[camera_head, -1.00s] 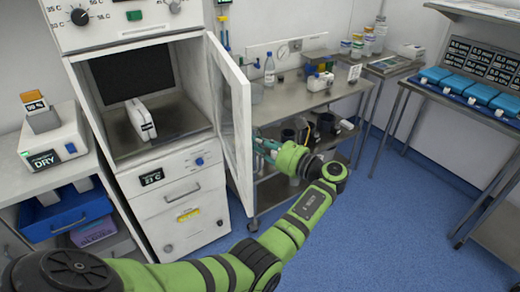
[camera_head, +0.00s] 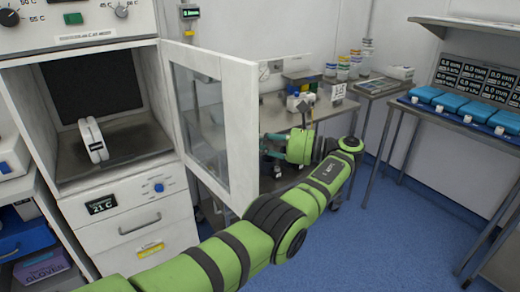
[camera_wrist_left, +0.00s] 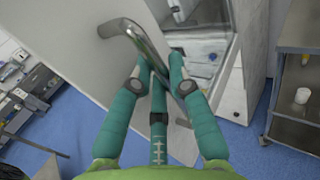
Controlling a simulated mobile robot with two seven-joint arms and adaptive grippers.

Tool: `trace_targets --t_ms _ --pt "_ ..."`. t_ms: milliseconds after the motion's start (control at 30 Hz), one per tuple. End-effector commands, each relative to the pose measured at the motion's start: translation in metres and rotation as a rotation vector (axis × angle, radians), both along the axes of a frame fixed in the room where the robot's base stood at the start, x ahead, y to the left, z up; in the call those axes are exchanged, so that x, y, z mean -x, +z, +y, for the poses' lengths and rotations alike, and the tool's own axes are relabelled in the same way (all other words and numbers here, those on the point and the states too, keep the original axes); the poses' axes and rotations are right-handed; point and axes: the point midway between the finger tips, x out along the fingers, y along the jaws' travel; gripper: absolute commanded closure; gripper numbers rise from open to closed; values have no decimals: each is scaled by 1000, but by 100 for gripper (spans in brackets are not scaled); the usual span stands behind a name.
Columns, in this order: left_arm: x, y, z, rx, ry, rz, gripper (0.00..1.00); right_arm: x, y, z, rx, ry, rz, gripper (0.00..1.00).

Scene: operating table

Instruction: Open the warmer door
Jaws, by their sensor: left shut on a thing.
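The warmer (camera_head: 130,185) is a white cabinet at the left of the head view, its compartment uncovered. Its door (camera_head: 238,125), white-framed with a glass pane, stands swung out from the cabinet's right side with its inner face toward the head camera. My left gripper (camera_head: 272,146) is on the door's outer side, its fingers partly hidden by the door edge. In the left wrist view, my left gripper's teal fingers (camera_wrist_left: 160,75) are shut on the bent metal door handle (camera_wrist_left: 128,34). My right gripper is in neither view.
A white item (camera_head: 92,140) stands inside the warmer. A metal bench (camera_head: 285,118) with bottles and instruments is behind the door. A table with blue trays (camera_head: 462,112) is at right. Blue floor (camera_head: 400,225) is free between them.

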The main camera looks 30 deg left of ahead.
Motion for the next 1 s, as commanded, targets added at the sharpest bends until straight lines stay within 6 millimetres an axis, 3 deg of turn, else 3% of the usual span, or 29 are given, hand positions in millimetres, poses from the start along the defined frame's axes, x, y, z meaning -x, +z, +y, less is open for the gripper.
trace_targets --t_ms 633,667,700,1000 --pt "0 -2 2 6 19 4 100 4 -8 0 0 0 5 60" --pt "0 -2 2 6 19 4 70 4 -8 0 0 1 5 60" --pt "0 -2 2 4 19 4 57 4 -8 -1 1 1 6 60" --pt "0 0 1 2 18 0 57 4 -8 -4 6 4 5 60"
